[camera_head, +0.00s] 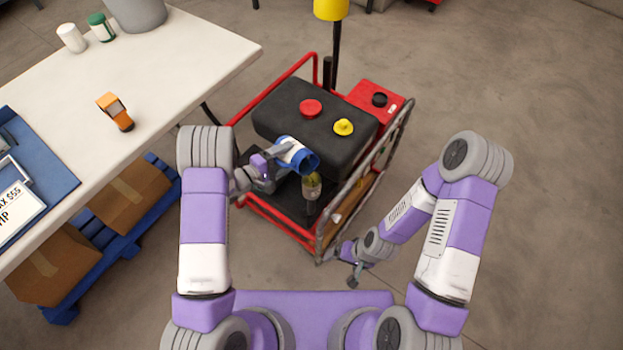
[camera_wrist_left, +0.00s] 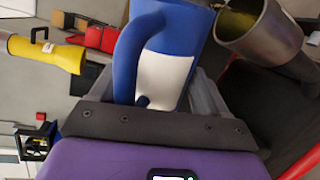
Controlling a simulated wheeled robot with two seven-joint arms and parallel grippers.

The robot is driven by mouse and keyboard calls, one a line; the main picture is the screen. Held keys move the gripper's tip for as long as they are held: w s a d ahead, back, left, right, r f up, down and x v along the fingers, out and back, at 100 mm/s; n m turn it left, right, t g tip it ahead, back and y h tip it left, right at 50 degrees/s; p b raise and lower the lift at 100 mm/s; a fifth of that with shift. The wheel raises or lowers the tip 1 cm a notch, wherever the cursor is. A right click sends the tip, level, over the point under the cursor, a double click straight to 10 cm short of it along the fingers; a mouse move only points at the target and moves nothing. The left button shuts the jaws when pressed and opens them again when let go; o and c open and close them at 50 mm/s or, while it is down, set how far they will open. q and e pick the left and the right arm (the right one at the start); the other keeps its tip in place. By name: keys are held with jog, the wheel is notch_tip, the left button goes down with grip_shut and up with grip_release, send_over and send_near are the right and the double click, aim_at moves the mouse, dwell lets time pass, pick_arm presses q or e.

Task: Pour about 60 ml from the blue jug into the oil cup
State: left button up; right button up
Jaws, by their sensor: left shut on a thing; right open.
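The blue jug (camera_head: 305,162) has a white band and is held tilted, its open end toward the lower right in the head view. My left gripper (camera_head: 268,163) is shut on it. In the left wrist view the jug (camera_wrist_left: 172,45) and its handle sit between the fingers. The oil cup (camera_head: 312,188) stands on the red-framed machine, just below the jug's mouth. In the left wrist view the cup (camera_wrist_left: 252,22) is a dark metal funnel shape with some yellow inside, beside the jug's rim. No stream is visible. My right gripper (camera_head: 354,272) is open and empty, low at the front right.
The machine has a black tank (camera_head: 290,112) with a red cap (camera_head: 310,108) and a yellow cap (camera_head: 343,127), inside a red tube frame (camera_head: 272,88). A white table (camera_head: 190,55) stands left, holding an orange item (camera_head: 115,110). The floor at right is clear.

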pick_arm(q)
jog(key=shift+m+b, duration=0.3)
jog(key=shift+b, duration=0.1)
dwell(0.9)
jog(key=p, duration=0.1)
jog(key=n+p, duration=0.1)
jog(key=shift+w+a+r+n+p, duration=0.1)
jog(key=shift+r+n+p, duration=0.2)
jog(key=shift+r+p, duration=0.1)
jog(key=f+n+b, duration=0.1)
jog(key=f+b, duration=0.1)
jog(key=shift+w+a+b, duration=0.1)
jog(key=shift+a+b, duration=0.05)
jog(key=shift+b, duration=0.2)
jog(key=shift+h, duration=0.3)
jog(key=shift+r, duration=0.1)
